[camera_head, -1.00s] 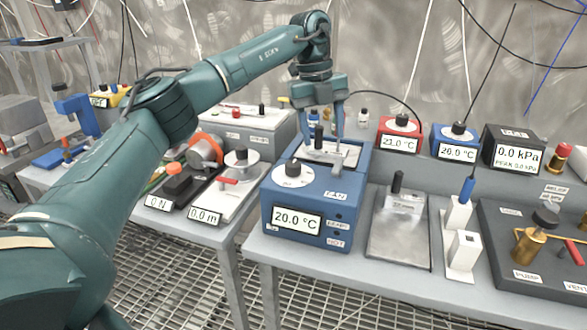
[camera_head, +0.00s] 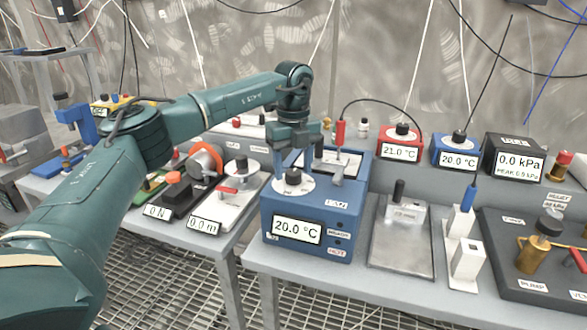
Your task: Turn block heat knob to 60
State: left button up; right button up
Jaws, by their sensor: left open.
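The block heater is a blue box (camera_head: 320,208) at the front left of the right-hand table, with a display (camera_head: 297,229) reading 20.0 °C. Its black heat knob (camera_head: 293,177) stands on a white round dial on the sloped top; the dial marks are too small to read. My left gripper (camera_head: 293,162) points down just above and behind the knob, open, with its fingers spread to either side. I cannot tell whether it touches the knob. My right gripper is not in view.
A red-handled probe (camera_head: 340,133) with a black cable stands at the heater's metal block, close right of my gripper. Red (camera_head: 400,146) and blue (camera_head: 458,152) thermometer boxes stand behind right. A steel plate (camera_head: 402,250) lies right of the heater. A gap separates the tables.

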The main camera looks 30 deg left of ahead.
pick_arm(q)
jog(key=shift+f, duration=0.5)
jog(key=c, duration=1)
jog(key=shift+o, duration=0.2)
jog(key=shift+r+m, duration=0.1)
jog(key=shift+m, duration=0.2)
